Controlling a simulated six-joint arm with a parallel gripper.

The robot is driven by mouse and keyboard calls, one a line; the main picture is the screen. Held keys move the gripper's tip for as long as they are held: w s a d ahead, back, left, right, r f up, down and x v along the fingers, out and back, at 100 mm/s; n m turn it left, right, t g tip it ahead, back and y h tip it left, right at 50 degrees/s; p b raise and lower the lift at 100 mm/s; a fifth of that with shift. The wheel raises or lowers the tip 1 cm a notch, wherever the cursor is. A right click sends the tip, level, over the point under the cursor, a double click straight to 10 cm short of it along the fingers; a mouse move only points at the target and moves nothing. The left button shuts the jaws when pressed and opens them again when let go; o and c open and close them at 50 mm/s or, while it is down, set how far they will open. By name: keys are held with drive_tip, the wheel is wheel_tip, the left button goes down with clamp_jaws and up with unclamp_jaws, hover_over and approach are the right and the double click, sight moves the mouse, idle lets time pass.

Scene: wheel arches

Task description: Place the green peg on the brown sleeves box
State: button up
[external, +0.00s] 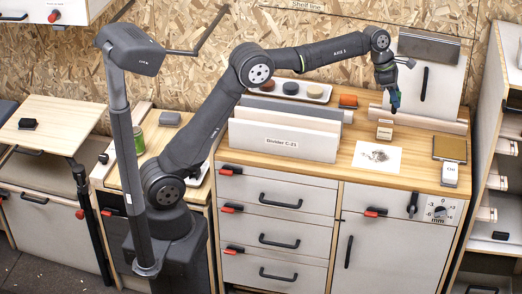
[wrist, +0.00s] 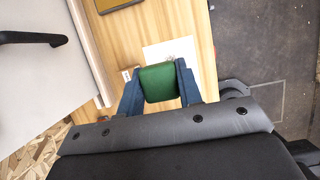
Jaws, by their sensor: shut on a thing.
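My gripper (external: 394,98) has blue fingers and hangs above the back right of the wooden worktop. In the wrist view its fingers stand on both sides of the green peg (wrist: 158,83), shut on it. The peg cannot be made out clearly in the external view. A small tan-brown box (external: 384,131) with a pale label, seemingly the sleeves box, stands on the worktop below the gripper and slightly left. Its label is too small to read. In the wrist view a small part of the box (wrist: 127,75) shows left of the peg, and the rest is hidden. The peg is apart from the box.
A white printed sheet (external: 377,157) lies in front of the box. Upright pale boards (external: 284,135) stand to the left, with a tray (external: 291,91) of round pieces behind. A leaning panel (external: 425,83) stands behind the gripper. A brown pad (external: 449,148) lies right.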

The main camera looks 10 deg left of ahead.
drive_tip(key=shift+w+a+f, duration=0.35)
drive_tip(key=shift+w+f, duration=1.4)
drive_tip(key=shift+w+a+f, duration=0.4)
drive_tip(key=shift+w+f, duration=1.35)
drive_tip(key=shift+w+a+f, duration=0.35)
drive_tip(key=shift+w+f, duration=1.4)
drive_tip(key=shift+f, duration=0.1)
drive_tip(key=shift+f, duration=0.1)
drive_tip(key=o, duration=1)
drive_tip(key=v, duration=1.2)
